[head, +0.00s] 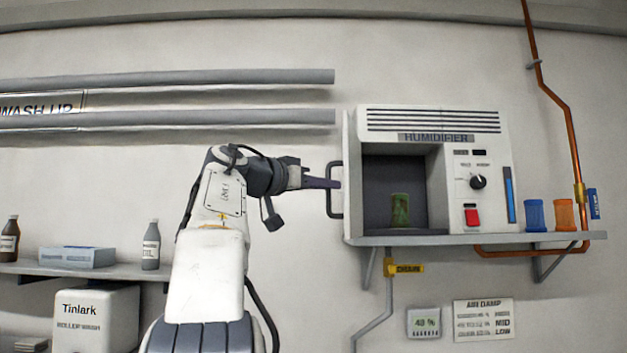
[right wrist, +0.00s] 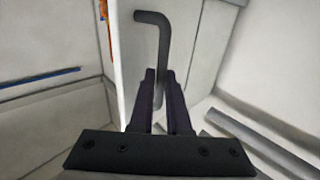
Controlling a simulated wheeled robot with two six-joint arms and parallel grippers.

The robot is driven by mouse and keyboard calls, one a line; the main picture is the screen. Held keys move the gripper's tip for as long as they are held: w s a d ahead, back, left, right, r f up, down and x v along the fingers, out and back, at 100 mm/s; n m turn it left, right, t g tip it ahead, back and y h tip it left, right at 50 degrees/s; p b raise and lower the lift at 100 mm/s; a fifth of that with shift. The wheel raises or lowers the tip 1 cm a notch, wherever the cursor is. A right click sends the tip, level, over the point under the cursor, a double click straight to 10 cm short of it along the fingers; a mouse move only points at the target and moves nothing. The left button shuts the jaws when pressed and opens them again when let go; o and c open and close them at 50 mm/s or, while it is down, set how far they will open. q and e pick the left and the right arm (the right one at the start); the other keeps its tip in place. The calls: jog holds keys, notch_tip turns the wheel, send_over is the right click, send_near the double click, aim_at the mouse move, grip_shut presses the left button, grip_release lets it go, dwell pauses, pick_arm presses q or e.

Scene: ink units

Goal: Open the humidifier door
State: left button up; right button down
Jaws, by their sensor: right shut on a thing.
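The white humidifier (head: 434,117) stands on a wall shelf right of centre in the head view. Its chamber is uncovered, and a green mottled canister (head: 400,210) stands inside. The white door (head: 350,205) stands swung out at the chamber's left side, seen nearly edge-on. Its dark bar handle (head: 335,163) is on the door's left face; the handle also shows in the right wrist view (right wrist: 163,45). My right gripper (head: 338,184) is shut on the handle; its two dark fingers (right wrist: 160,88) lie either side of the bar. My left gripper is not in view.
A blue canister (head: 535,215) and an orange canister (head: 564,215) stand on the shelf (head: 480,239), right of the humidifier. A copper pipe (head: 567,120) runs down the wall there. A left shelf (head: 120,272) holds bottles and a box. Grey rails (head: 170,118) cross the wall.

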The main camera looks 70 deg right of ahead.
jog(key=shift+w+d+f, duration=0.3)
jog(key=shift+w+f, duration=0.05)
jog(key=shift+w, duration=0.15)
jog(key=c, duration=1.2)
grip_release()
jog(key=shift+f, duration=0.1)
jog(key=shift+c, duration=0.2)
jog(key=o, duration=0.3)
jog(key=shift+d, duration=0.15)
jog(key=shift+o, duration=0.2)
jog(key=b+v, duration=0.2)
jog(key=v, duration=0.8)
jog(key=shift+w+a+r+b, duration=0.15)
jog(key=shift+a+r+b, duration=0.1)
jog(key=shift+a+b, duration=0.15)
